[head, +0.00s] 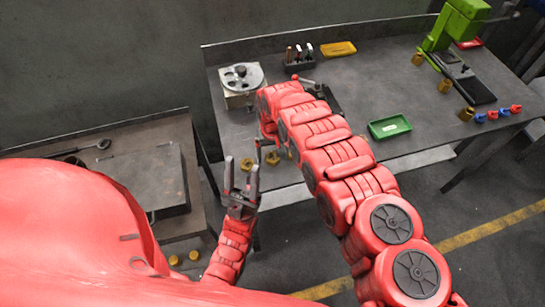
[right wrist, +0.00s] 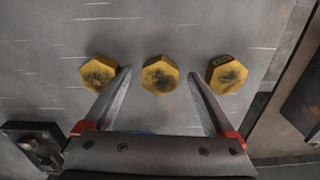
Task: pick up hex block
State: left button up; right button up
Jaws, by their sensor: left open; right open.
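Three yellow hex blocks with dark worn tops lie in a row in the right wrist view: a left one (right wrist: 100,72), a middle one (right wrist: 160,75) and a right one (right wrist: 226,74). My right gripper (right wrist: 159,73) is open, with its fingertips on either side of the middle block and nothing clamped. In the head view a hex block (head: 272,157) shows near the table's front edge, beside my right arm, which hides most of the right gripper. My left gripper (head: 241,165) is open and empty, in front of the table edge.
A grey machine with a round top (head: 241,78) stands at the back left. A green tray (head: 390,127), a yellow tray (head: 338,49) and a green press (head: 460,25) stand on the table. A lower bench (head: 190,150) is at left. A dark fixture (right wrist: 35,145) sits lower left in the wrist view.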

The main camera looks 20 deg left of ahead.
grip_shut()
dwell(0.3)
jog(key=shift+w+r, duration=0.1)
jog(key=shift+r, duration=0.15)
